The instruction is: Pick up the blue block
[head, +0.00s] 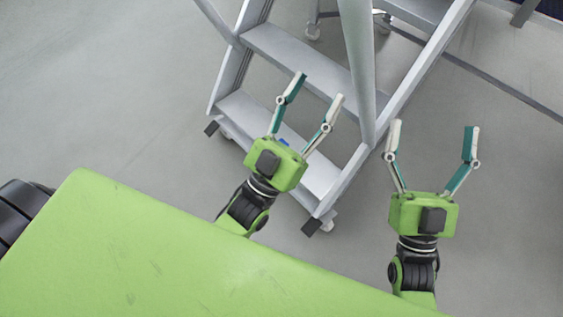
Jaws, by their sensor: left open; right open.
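A small patch of blue, which looks like the blue block (284,142), shows on the lower step of a grey metal step ladder (254,113). Most of it is hidden behind my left gripper (319,88). That gripper is open, with its fingers spread above the ladder steps, and the blue patch shows between the finger bases close to the palm. I cannot tell the height gap between them. My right gripper (433,127) is open and empty, over bare floor to the right of the ladder.
The ladder's side rails and a thick grey post (358,65) rise close to my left gripper's right side. The ladder has wheels and black feet at its base. Grey floor (110,90) is clear at the left and right.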

